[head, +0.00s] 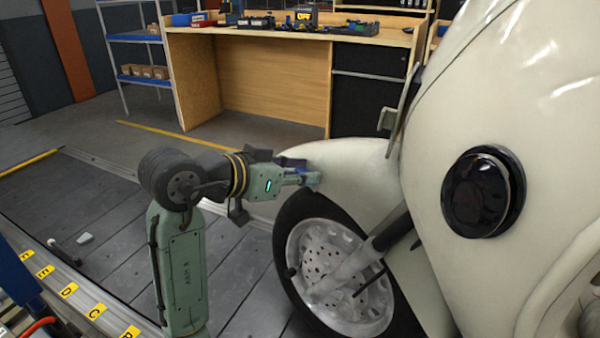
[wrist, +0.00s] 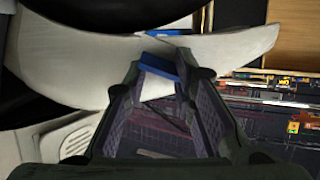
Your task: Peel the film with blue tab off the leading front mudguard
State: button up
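The cream front mudguard (head: 345,165) curves over the wheel; in the wrist view it is a pale band (wrist: 70,60) across the upper part. My gripper (head: 308,177) is at its left side, level with the upper curve. In the wrist view my gripper (wrist: 162,68) is open, with both inner pads showing apart. A blue tab (wrist: 157,65) shows between the fingertips, against the mudguard; I cannot tell whether the fingers touch it. A thinner blue strip (wrist: 168,32) shows just beyond. The clear film itself is hard to make out.
The wheel (head: 335,275) is below the mudguard, and the cream body with a round dark headlamp (head: 483,192) is to the right. A wooden workbench (head: 265,80) with tools stands behind. The slatted floor (head: 100,210) left of my arm is mostly clear.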

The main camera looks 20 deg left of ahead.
grip_shut()
jog(key=shift+s, duration=0.1)
dwell(0.3)
jog(key=s+a+r+p, duration=0.1)
jog(key=s+r+p, duration=0.2)
jog(key=s, duration=0.4)
jog(key=shift+a+r, duration=0.2)
jog(key=shift+a, duration=0.2)
jog(key=shift+p, duration=0.35)
jog(key=s+a+r+p, duration=0.1)
jog(key=s+r+p, duration=0.2)
jog(key=s, duration=0.4)
jog(key=shift+a+r+p, duration=0.15)
jog(key=shift+a+p, duration=0.2)
jog(key=shift+a, duration=0.05)
